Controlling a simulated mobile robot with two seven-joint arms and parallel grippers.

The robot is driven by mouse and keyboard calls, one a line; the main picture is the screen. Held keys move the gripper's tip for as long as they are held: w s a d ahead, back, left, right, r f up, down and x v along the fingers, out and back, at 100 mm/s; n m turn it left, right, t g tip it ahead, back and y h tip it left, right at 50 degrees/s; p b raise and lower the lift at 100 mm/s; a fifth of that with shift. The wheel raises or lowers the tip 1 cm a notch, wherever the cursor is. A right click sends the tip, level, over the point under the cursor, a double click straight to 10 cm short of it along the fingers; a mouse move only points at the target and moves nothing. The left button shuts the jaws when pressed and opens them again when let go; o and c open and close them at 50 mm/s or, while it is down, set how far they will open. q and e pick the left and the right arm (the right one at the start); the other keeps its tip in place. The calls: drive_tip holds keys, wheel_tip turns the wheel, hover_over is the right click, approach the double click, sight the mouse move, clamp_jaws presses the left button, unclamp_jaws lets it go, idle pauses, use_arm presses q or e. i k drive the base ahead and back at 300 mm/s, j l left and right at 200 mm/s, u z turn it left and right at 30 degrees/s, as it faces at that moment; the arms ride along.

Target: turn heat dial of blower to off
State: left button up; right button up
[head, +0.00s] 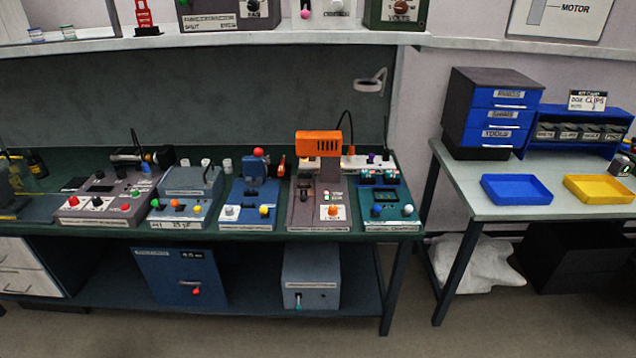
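An orange slotted housing (319,144) stands over a grey-brown unit (305,208) right of the middle of the bench in the head view. It looks like the blower, but its label is too small to read. A white panel on this unit has an orange knob (333,211) at its front right. The marks around the knob are too small to read, so its setting cannot be told. Small red and white lights or buttons sit just behind that panel. Neither of my grippers is in view.
A blue unit (247,203) stands close on the left of the grey-brown unit, a teal-topped unit (390,205) close on its right. A shelf (215,40) runs above the bench. A side table (500,207) with blue and yellow trays stands right. Floor in front is clear.

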sight(333, 209)
drive_tip(key=i+l+u, duration=0.2)
drive_tip(key=i, duration=0.35)
drive_tip(key=i+l+u, duration=0.15)
drive_tip(key=i, duration=0.35)
drive_tip(key=i+l+u, duration=0.2)
drive_tip(key=i, duration=0.3)
drive_tip(key=l, duration=0.1)
